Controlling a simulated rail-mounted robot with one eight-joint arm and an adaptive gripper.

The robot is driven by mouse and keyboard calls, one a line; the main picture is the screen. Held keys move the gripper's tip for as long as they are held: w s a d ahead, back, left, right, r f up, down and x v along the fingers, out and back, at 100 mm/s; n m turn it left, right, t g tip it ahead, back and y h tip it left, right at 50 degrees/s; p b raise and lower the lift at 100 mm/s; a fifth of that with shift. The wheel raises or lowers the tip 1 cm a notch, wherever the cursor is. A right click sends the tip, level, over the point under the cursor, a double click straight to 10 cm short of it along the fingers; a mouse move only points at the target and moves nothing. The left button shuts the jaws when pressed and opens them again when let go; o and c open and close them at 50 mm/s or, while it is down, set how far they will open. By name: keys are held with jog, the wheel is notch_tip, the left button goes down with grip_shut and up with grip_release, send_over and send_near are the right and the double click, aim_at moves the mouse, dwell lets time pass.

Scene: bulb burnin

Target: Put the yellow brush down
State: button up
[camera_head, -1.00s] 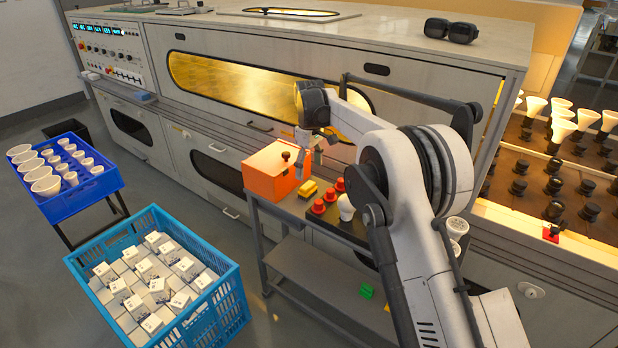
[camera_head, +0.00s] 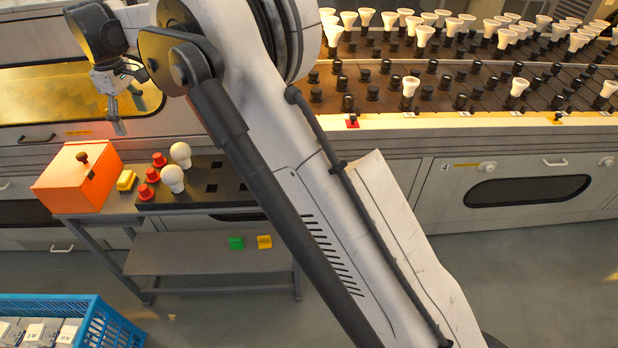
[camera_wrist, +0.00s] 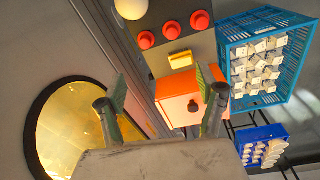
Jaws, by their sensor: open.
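My gripper (camera_head: 128,114) is open and empty, above and apart from the brush and box. In the wrist view its two fingers (camera_wrist: 166,90) are spread with nothing between them. A second yellow piece (camera_head: 264,242) lies beside a green one (camera_head: 236,243) on the cart's lower shelf; I cannot tell what these are.
Several red knobs (camera_head: 160,160) and white bulbs (camera_head: 172,179) stand right of the brush. The oven window (camera_head: 50,95) is behind my gripper. A blue crate of boxes (camera_head: 95,325) is at lower left. Racked bulbs (camera_head: 420,38) stand at upper right. The floor at right is clear.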

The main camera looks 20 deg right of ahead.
jog(key=s+d+r+m+t, duration=0.1)
jog(key=s+d+r+m, duration=0.1)
jog(key=s+d+r, duration=0.35)
jog(key=s+d+r+m+t, duration=0.1)
jog(key=s+d+r+m, duration=0.15)
jog(key=s+d, duration=0.6)
jog(key=s+d+r+m+t, duration=0.1)
jog(key=s+d+r+m, duration=0.2)
jog(key=d, duration=0.8)
jog(key=s+d+f+m+t, duration=0.1)
jog(key=s+d+f, duration=0.2)
jog(key=s, duration=0.5)
jog(key=s+d+f+m+t, duration=0.1)
jog(key=s+d+f+m, duration=0.1)
jog(key=s+d, duration=0.4)
jog(key=s+d+f+m+t, duration=0.1)
jog(key=s+d+f+m, duration=0.1)
jog(key=s, duration=0.7)
jog(key=d+f, duration=0.1)
jog(key=d, duration=0.1)
jog(key=shift+s+d+f+h, duration=0.3)
jog(key=shift+s+d+f, duration=0.05)
jog(key=shift+f, duration=0.05)
notch_tip(320, 180, up, 5)
jog(key=p, duration=0.5)
jog(key=shift+r, duration=0.2)
